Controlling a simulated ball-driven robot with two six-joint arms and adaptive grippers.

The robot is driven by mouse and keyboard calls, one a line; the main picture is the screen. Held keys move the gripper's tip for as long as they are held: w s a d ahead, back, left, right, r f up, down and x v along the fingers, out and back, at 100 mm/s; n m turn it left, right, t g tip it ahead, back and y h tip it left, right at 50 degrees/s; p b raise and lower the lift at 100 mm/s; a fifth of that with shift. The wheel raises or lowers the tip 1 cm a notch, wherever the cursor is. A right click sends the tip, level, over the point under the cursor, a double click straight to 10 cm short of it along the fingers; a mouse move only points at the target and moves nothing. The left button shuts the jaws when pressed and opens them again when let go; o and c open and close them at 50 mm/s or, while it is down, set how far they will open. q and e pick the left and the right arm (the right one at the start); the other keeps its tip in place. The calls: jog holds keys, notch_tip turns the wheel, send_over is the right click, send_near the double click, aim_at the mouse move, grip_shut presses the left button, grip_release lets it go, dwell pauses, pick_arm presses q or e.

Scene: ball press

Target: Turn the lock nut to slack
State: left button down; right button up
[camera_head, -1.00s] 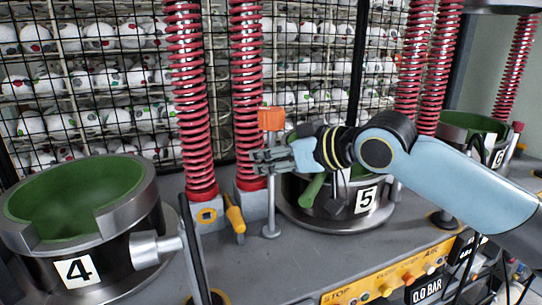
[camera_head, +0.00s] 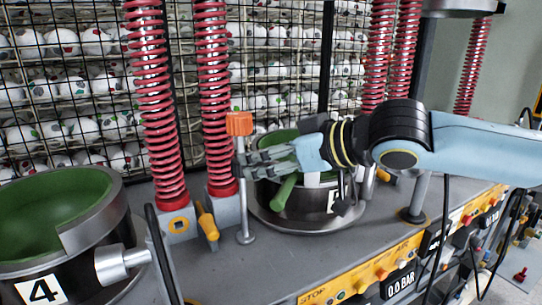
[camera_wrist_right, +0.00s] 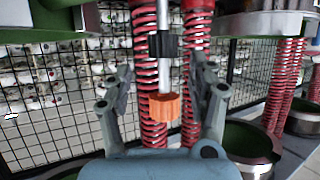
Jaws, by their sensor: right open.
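An orange block (camera_head: 239,123), which looks like the lock nut, sits at the top of a thin upright grey post (camera_head: 243,205) left of the press pot marked 5. In the right wrist view the orange block (camera_wrist_right: 165,107) shows between my spread fingers, with a rod and a black collar above it. My right gripper (camera_head: 254,162) comes in from the right, its fingertips beside the post and below the orange block. It is open and holds nothing that I can see; whether a finger touches the post I cannot tell. My left gripper is out of view.
Pot 5 (camera_head: 308,205) with a green handle lies just under my right gripper. Red springs (camera_head: 213,95) stand close behind the post. A yellow handle (camera_head: 208,222) is left of the post's foot. Pot 4 (camera_head: 112,225) stands at left, a yellow control panel (camera_head: 345,287) in front.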

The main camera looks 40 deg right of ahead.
jog(key=shift+s+r, duration=0.3)
jog(key=shift+s, duration=0.3)
dwell(0.3)
